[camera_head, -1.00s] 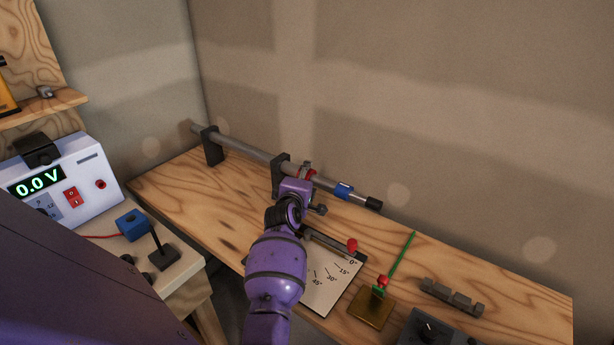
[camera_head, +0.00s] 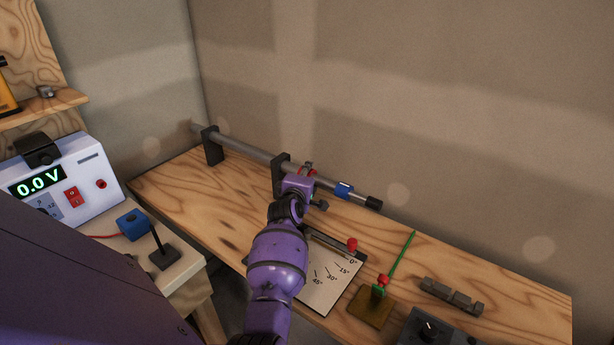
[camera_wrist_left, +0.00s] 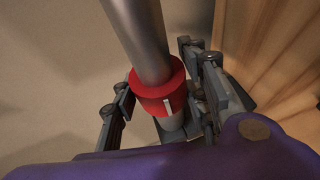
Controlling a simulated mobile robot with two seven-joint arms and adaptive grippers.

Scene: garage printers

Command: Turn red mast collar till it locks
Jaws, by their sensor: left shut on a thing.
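The grey mast (camera_head: 245,150) lies level along the back of the bench, held in dark brackets. The red mast collar (camera_wrist_left: 152,88) sits around the mast in the left wrist view, with a short white mark on its side. In the head view only small bits of red show, mostly hidden by my left gripper (camera_head: 307,170). My left gripper is shut on the red collar, one finger on each side of it. The blue collar (camera_head: 343,190) is further right on the mast, near its black end (camera_head: 374,203). My right gripper is not in view.
A card with angle marks (camera_head: 322,288), a brass base (camera_head: 371,307) with a green rod (camera_head: 402,256), and a grey notched block (camera_head: 451,296) lie nearer the front of the bench. A meter reading 0.0 V (camera_head: 85,170) stands left. The wall is close behind the mast.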

